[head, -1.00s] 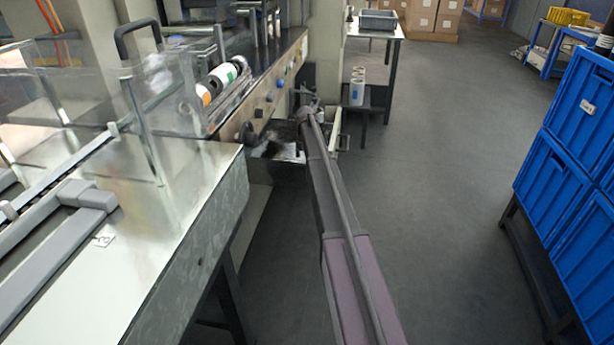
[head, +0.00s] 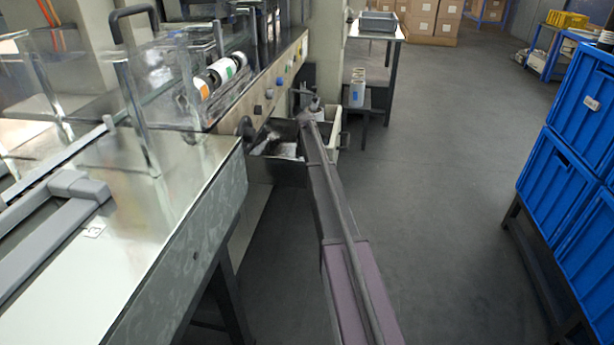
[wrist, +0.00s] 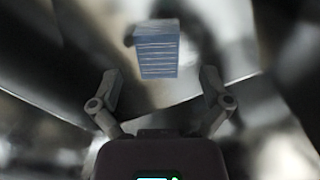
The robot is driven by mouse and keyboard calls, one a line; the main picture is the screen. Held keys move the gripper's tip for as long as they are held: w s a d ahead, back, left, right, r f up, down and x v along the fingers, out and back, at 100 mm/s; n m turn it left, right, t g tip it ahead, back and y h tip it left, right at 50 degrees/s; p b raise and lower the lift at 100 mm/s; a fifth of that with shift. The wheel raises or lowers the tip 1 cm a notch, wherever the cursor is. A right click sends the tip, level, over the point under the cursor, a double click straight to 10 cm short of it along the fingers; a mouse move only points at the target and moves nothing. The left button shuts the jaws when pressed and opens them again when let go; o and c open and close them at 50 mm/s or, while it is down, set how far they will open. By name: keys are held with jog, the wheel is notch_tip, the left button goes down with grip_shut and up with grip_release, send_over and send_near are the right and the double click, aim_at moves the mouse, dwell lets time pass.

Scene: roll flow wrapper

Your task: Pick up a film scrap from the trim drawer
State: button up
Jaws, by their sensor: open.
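The trim drawer (head: 276,172) stands pulled out from the machine, with a whitish, crinkled film scrap (head: 287,149) lying in it. My arm reaches from the bottom of the head view to the drawer, where the gripper itself is hard to make out. In the wrist view my gripper (wrist: 161,86) is open, its two fingers apart with nothing between the tips. A blue striped rectangular piece (wrist: 157,52) lies ahead of the fingers, roughly centred between them and apart from them. I cannot tell if it is a film scrap. The surroundings there are blurred grey and whitish surfaces.
The machine's panel with knobs (head: 268,92) rises behind the drawer. A metal table (head: 165,235) stands at the left. Blue crates (head: 560,190) are stacked at the right. A small stand with white rolls (head: 357,88) is beyond the drawer. The floor between is clear.

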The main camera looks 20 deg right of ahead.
jog(key=shift+f+b, duration=0.65)
jog(key=shift+f, duration=0.25)
jog(key=c, duration=0.8)
